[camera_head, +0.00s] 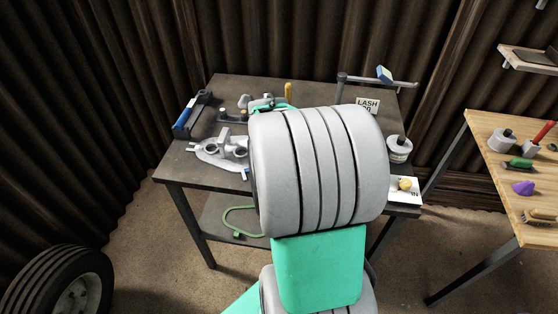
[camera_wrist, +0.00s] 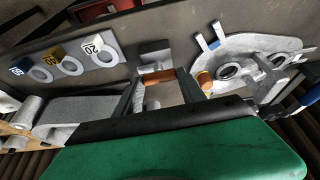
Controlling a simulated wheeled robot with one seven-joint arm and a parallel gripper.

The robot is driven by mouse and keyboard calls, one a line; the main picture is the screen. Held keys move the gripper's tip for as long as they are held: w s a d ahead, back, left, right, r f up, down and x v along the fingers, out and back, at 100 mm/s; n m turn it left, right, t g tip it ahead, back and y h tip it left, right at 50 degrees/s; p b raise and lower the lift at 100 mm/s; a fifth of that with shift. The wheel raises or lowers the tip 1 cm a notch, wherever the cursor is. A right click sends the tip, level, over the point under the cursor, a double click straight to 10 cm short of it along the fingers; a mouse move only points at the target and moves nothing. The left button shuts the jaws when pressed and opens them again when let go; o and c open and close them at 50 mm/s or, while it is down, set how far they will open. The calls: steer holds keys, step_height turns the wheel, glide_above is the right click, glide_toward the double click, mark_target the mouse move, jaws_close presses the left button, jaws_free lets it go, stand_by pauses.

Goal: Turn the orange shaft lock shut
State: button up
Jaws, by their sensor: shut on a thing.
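The orange shaft lock (camera_wrist: 158,77) shows in the wrist view as a short orange bar between my fingertips. My gripper (camera_wrist: 160,82) is shut on it, with one dark finger at each end. A grey block (camera_wrist: 155,55) stands just beyond it. A second, orange-brown round piece (camera_wrist: 205,80) lies just right of the right finger, beside a pale grey plate with round holes (camera_wrist: 255,62). In the head view my arm covers the middle of the bench, and the lock and fingertips cannot be made out. I cannot tell how far the lock is turned.
The dark workbench (camera_head: 245,88) also holds a blue-handled tool (camera_head: 184,115), a yellow upright handle (camera_head: 289,90), a sign (camera_head: 367,106) and a grey jar (camera_head: 398,149). In the wrist view, a numbered plate with rings (camera_wrist: 85,58) lies left. A wooden bench (camera_head: 490,130) stands right.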

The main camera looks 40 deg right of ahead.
stand_by(0.3)
steer(key=o, duration=1.4)
steer(key=shift+c, duration=0.2)
steer(key=shift+r, duration=0.1)
steer(key=v, duration=0.7)
steer(key=shift+r+b, duration=0.3)
steer(key=shift+b, duration=0.1)
steer(key=shift+a, duration=0.15)
